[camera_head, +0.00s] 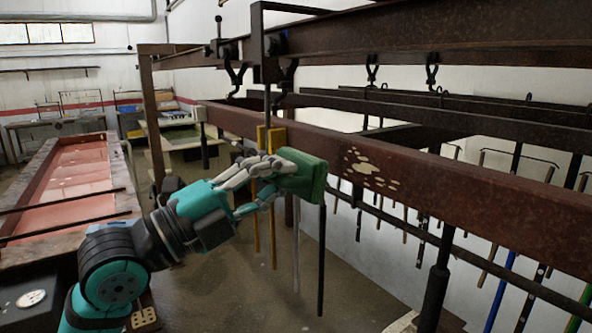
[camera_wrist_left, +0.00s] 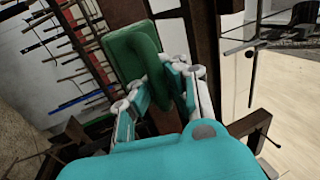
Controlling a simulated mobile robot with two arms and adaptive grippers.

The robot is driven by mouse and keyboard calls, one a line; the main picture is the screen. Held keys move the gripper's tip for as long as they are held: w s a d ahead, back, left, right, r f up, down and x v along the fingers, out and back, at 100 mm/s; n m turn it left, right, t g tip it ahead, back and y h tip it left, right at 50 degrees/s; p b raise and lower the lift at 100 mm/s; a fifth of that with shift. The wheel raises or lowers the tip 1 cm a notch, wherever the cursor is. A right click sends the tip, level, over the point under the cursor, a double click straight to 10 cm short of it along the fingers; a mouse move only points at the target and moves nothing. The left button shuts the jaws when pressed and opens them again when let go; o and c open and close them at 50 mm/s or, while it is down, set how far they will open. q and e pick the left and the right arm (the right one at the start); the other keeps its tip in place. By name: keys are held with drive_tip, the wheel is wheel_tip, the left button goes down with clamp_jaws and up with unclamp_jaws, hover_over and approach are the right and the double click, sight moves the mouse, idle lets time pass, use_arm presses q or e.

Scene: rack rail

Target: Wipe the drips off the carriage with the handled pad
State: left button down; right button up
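The green handled pad (camera_head: 303,172) is in my left gripper (camera_head: 272,182). In the left wrist view the pad (camera_wrist_left: 122,52) has its handle (camera_wrist_left: 153,65) between the fingers of the gripper (camera_wrist_left: 162,82), which look closed around it. The carriage is a rusty brown beam (camera_head: 470,195) running across the right half of the head view. Pale cream drips (camera_head: 368,172) lie in a patch on its front face. The pad is just left of the drips, close to the beam; I cannot tell whether it touches. My right gripper is not in view.
A dark overhead rail (camera_head: 400,50) with hooks (camera_head: 432,72) runs above the carriage. Several thin rods hang below and behind the beam. A long reddish trough (camera_head: 75,175) stands at left. Open floor lies below.

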sight(303, 168)
use_arm(q)
drive_tip(key=shift+r+p, duration=0.25)
drive_tip(key=shift+p, duration=0.05)
drive_tip(key=shift+w+d+f+p, duration=0.1)
drive_tip(key=shift+w+d+p, duration=0.1)
drive_tip(key=shift+w+d, duration=0.6)
drive_tip(key=shift+w+d+f+p, duration=0.15)
drive_tip(key=shift+w+d, duration=0.3)
drive_tip(key=shift+d, duration=0.55)
drive_tip(key=shift+r, duration=0.1)
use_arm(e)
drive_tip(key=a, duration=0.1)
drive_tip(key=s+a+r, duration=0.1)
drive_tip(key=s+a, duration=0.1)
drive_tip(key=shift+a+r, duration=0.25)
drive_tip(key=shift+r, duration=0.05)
use_arm(q)
drive_tip(key=shift+w+d, duration=0.25)
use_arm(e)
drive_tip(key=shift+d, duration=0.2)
use_arm(q)
drive_tip(key=shift+w+d, duration=0.1)
drive_tip(key=shift+d, duration=0.1)
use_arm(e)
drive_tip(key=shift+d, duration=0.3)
use_arm(q)
drive_tip(key=shift+w+d, duration=0.1)
